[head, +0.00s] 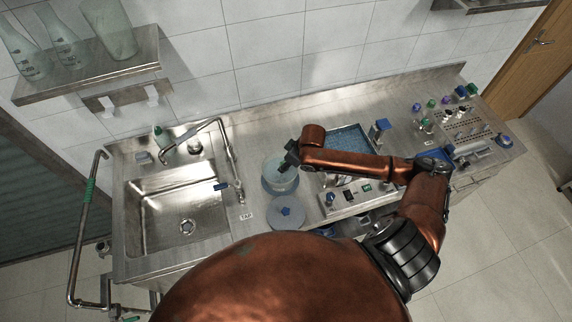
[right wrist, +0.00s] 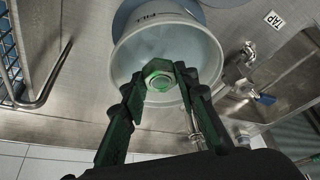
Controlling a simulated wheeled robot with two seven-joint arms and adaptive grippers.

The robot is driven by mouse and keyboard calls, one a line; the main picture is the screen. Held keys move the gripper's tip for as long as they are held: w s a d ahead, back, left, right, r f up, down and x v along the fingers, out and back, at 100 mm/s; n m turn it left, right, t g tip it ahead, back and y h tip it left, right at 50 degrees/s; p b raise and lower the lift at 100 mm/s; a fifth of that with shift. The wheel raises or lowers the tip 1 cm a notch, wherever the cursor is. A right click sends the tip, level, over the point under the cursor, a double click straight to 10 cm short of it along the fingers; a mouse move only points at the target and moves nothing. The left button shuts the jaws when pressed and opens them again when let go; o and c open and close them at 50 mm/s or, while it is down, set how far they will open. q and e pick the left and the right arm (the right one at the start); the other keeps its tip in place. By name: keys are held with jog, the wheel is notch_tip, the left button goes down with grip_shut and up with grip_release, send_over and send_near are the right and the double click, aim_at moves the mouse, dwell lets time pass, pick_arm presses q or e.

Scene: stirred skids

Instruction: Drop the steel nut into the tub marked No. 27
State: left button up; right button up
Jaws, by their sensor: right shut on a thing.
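My right gripper (head: 287,164) is over the round translucent tub (head: 283,184) on the steel bench, right of the sink. In the right wrist view, its two dark green fingers (right wrist: 159,82) are shut on the steel nut (right wrist: 158,76), a hex nut with a greenish tint. The nut is seen against the open mouth of the tub (right wrist: 128,62). The nut is too small to make out in the head view. My left gripper is not in view.
A blue-topped apparatus (head: 348,138) stands to the right, partly under my arm. A glassware shelf (head: 85,68) hangs at upper left.

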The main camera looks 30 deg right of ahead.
jog(key=o, duration=1.3)
jog(key=shift+f, duration=0.1)
jog(key=v, duration=1.2)
jog(key=shift+d, duration=0.1)
